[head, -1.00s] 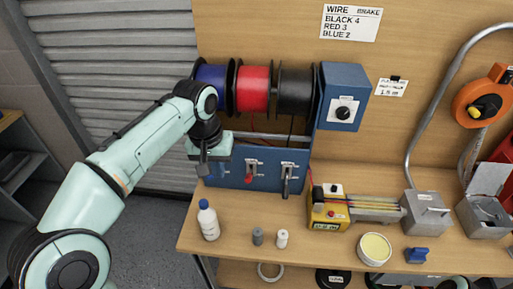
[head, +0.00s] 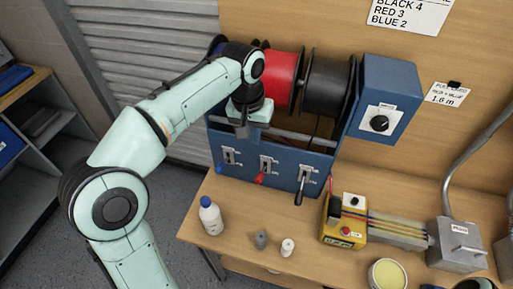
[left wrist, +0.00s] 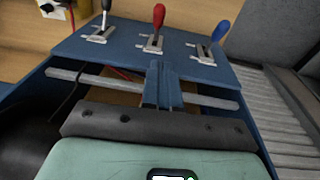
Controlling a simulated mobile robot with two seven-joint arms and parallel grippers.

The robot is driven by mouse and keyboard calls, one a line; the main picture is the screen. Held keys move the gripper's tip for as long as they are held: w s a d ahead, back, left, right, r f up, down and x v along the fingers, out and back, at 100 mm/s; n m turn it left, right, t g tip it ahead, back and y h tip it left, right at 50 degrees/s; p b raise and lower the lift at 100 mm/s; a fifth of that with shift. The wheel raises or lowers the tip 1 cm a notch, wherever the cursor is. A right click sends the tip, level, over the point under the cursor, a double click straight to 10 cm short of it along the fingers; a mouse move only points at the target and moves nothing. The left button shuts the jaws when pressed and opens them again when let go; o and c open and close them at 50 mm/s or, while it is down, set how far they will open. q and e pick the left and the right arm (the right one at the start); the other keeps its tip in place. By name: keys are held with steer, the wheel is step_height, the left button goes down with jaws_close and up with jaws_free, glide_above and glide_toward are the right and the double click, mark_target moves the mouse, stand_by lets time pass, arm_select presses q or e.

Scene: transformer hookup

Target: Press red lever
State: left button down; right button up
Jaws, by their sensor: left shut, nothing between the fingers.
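The red lever (head: 260,179) hangs down from the middle slot of the blue panel (head: 285,180), under the wire spools. It also shows at the top of the left wrist view (left wrist: 157,18), beyond my fingertips and apart from them. The blue lever (head: 220,168) is to its left and the black lever (head: 299,190) to its right in the head view. My left gripper (head: 243,131) is shut and empty, pointing down by the panel's upper edge, between the blue and red levers. In the left wrist view its narrow fingers (left wrist: 161,85) are together. My right gripper is not seen.
Red (head: 285,82) and black (head: 327,87) spools stand behind my left gripper. A blue box with a knob (head: 380,123) is at the right. A bottle (head: 210,215), small cylinders and a yellow device (head: 344,225) stand on the bench (head: 315,262).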

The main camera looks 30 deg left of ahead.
arm_select(q)
steer(key=b, duration=0.2)
glide_above(260, 173)
steer(key=f, duration=1.1)
steer(key=shift+s+a+f, duration=0.1)
steer(key=shift+s+a, duration=0.05)
steer(key=shift+a, duration=0.15)
steer(key=shift+s+d+f, duration=0.25)
steer(key=shift+f, duration=0.35)
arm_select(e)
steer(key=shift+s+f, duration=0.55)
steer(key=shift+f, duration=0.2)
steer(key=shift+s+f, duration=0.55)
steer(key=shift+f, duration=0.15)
